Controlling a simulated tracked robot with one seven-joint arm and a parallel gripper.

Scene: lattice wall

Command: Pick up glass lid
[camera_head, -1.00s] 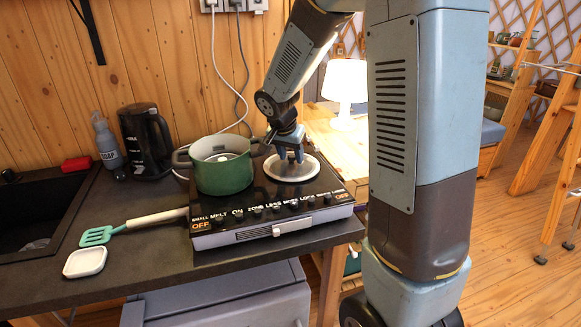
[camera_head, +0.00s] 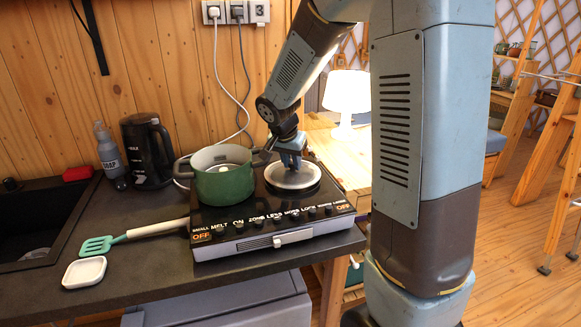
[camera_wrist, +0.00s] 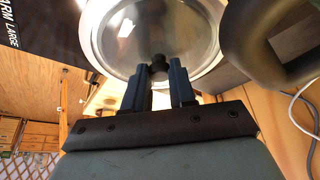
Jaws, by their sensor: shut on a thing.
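The glass lid (camera_head: 305,178) is a round, clear disc with a pale metal rim, over the right side of the hot plate in the head view. It also shows in the wrist view (camera_wrist: 110,30), with a dark knob at its middle. My gripper (camera_head: 291,160) is above the lid's centre, pointing down. In the wrist view my gripper (camera_wrist: 160,78) has its two dark fingers shut on the knob. From the head view I cannot tell whether the lid is clear of the hot plate. The fingers partly hide the knob.
A green pot (camera_head: 225,183) stands on the left of the black hot plate (camera_head: 262,212), close to the lid. A black kettle (camera_head: 146,152), soap bottle (camera_head: 108,155), spatula (camera_head: 150,230) and white dish (camera_head: 84,272) are further left. A white lamp (camera_head: 347,95) stands behind right.

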